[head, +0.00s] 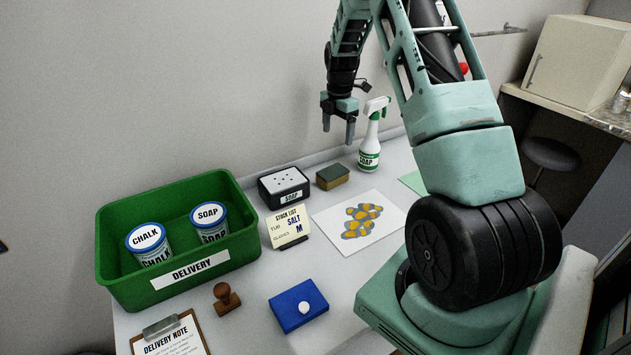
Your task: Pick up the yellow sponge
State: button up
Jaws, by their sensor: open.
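The yellow sponge (332,177) lies on the white bench near the wall. Its top is dark green-brown and its side is yellow. It sits between a black soap box and a spray bottle. My gripper (338,132) hangs above the back of the bench with its fingers pointing down. It is open and empty, above the sponge in the picture and apart from it.
The black soap box (284,187) stands left of the sponge and the spray bottle (370,145) right of it. A green delivery crate (112,262) holds two tubs. A blue box (290,313) and a stamp (226,299) stand nearer.

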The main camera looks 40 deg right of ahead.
aim_at(333, 171)
notch_tip(333, 171, down, 11)
jog(key=p, duration=0.2)
jog(key=shift+r+p, duration=0.15)
jog(key=shift+p, duration=0.15)
jog(key=shift+w+a+f+p, duration=0.2)
jog(key=shift+f+p, duration=0.4)
jog(key=shift+f, duration=0.75)
jog(key=shift+w+a+f+p, duration=0.15)
jog(key=shift+f+p, duration=0.4)
jog(key=shift+f, duration=0.75)
jog(key=shift+d, duration=0.1)
jog(key=c, duration=1.1)
